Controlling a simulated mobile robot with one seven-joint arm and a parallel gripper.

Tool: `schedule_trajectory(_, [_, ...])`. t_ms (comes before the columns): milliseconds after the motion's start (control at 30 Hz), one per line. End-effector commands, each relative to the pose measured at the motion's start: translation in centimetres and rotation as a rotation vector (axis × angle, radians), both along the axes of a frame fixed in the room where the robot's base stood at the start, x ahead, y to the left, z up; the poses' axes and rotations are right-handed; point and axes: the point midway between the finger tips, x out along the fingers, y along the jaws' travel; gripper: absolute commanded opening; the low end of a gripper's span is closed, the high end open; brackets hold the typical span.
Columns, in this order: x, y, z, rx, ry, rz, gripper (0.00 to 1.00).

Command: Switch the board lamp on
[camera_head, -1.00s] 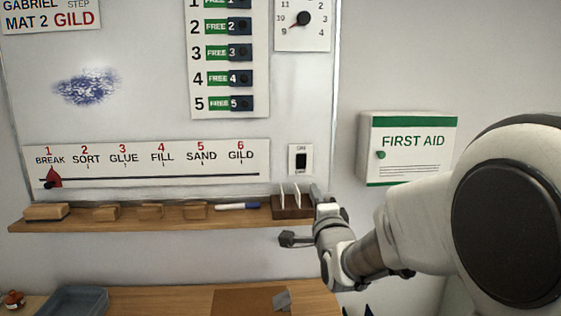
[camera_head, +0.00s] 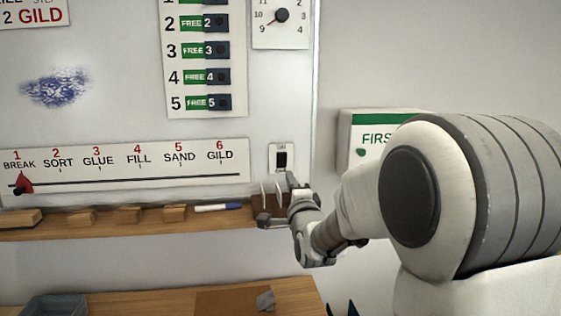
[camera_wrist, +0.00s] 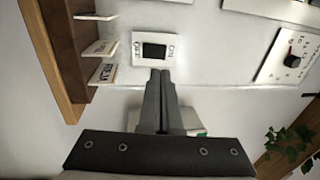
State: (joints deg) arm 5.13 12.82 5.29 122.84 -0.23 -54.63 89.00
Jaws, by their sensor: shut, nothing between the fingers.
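The lamp switch (camera_head: 282,159) is a white plate with a black rocker at the lower right of the whiteboard. In the wrist view the switch (camera_wrist: 154,51) shows OFF at the left of the rocker and ON at the right. I cannot tell which side is pressed in. My gripper (camera_wrist: 160,72) is shut and empty, with its fingertips pointing at the switch and overlapping the plate's near edge in the picture. In the head view my gripper (camera_head: 290,178) is just below the switch. I cannot tell if it touches. No lamp is clearly visible.
A wooden ledge (camera_head: 110,224) runs below the board, with wooden blocks, a marker (camera_head: 217,208) and a brown holder with white cards (camera_wrist: 101,49) close to my gripper. A first aid box (camera_head: 365,125) hangs to the right, partly hidden by my arm. A step slider (camera_head: 120,180) lies left.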

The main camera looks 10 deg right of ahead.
Motion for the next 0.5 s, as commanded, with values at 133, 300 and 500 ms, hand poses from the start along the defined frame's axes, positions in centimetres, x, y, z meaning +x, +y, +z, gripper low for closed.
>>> schedule_trajectory(133, [3.0, 0.0, 0.5, 0.001, 0.002, 0.0, 0.0])
schedule_trajectory(300, [5.9, 0.0, 1.0, 0.0, 0.001, -0.001, 0.0])
schedule_trajectory(500, [8.4, 0.0, 1.4, 0.0, 0.001, 0.001, 0.0])
